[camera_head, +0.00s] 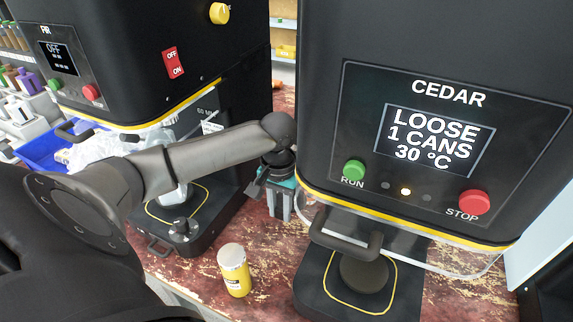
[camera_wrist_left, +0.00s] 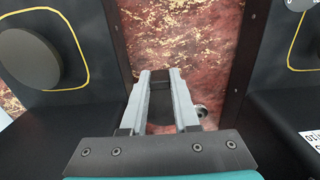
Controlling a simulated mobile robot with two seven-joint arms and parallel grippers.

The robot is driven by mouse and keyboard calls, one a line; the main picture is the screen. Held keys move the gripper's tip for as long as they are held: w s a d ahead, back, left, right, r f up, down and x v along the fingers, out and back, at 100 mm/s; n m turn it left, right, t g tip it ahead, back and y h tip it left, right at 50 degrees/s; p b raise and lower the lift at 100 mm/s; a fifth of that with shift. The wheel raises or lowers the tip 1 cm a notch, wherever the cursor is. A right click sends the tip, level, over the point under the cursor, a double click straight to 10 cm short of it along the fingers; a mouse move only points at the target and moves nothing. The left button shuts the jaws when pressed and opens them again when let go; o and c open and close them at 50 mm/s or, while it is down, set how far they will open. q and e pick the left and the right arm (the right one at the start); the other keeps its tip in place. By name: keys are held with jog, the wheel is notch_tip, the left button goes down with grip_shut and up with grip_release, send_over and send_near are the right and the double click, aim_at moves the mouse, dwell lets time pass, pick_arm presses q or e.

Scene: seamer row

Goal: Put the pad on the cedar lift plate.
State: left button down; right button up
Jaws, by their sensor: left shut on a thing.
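My left gripper (camera_head: 284,208) points down between the two machines, behind and left of the cedar machine's base. Its two grey fingers show in the left wrist view (camera_wrist_left: 160,98). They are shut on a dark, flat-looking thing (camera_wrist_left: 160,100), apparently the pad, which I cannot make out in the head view. The cedar lift plate (camera_head: 364,273) is a dark round disc inside a yellow outline on the cedar base. It appears bare. A similar disc at the left of the wrist view (camera_wrist_left: 28,58) looks like the same plate. My right gripper is not in view.
The cedar machine (camera_head: 330,120) overhangs its plate, with a handle (camera_head: 345,240) in front. A second machine (camera_head: 170,60) stands left. A yellow can (camera_head: 235,270) stands on the worn red bench between the bases. A blue bin (camera_head: 45,150) is far left.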

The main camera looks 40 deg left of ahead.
pick_arm(q)
jog(key=b, duration=0.3)
send_over(281, 251)
notch_tip(281, 251, down, 10)
jog(key=shift+f, duration=0.1)
notch_tip(281, 251, down, 4)
jog(key=shift+b, duration=0.7)
jog(key=shift+f, duration=0.2)
jog(key=c, duration=0.7)
grip_release()
jog(key=shift+o, duration=0.2)
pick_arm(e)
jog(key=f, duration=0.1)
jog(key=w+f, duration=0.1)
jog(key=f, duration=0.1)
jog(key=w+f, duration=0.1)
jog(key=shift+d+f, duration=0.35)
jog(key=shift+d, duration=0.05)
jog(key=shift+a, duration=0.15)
